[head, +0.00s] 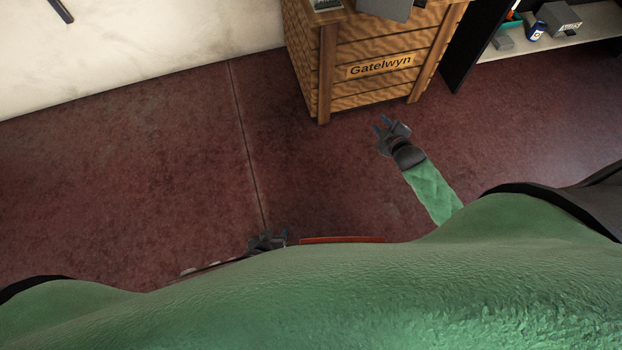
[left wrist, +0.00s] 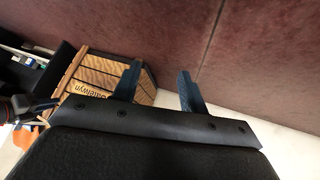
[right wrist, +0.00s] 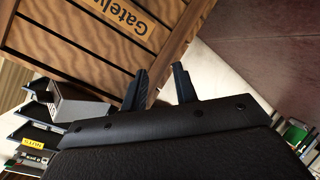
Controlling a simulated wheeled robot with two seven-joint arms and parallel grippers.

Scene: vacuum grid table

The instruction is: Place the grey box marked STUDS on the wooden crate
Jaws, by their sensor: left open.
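The wooden crate (head: 350,87) stands on the floor at the top centre of the head view, with a "Gatelwyn" label on its side. It also shows in the left wrist view (left wrist: 104,70) and the right wrist view (right wrist: 75,55). A grey box (head: 559,19) is on a shelf at the upper right; no STUDS marking is readable on it. My right gripper (head: 387,124) is open and empty, in front of the crate and apart from it. My left gripper (head: 267,238) is open and empty, lower and further left, partly hidden by my body.
Grey things (head: 385,9) lie on the crate's top, cut off by the picture edge. A blue-and-white can (head: 536,31) and small items share the pale shelf (head: 590,35), beside a dark upright panel (head: 480,45). The reddish floor (head: 130,170) on the left is clear.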

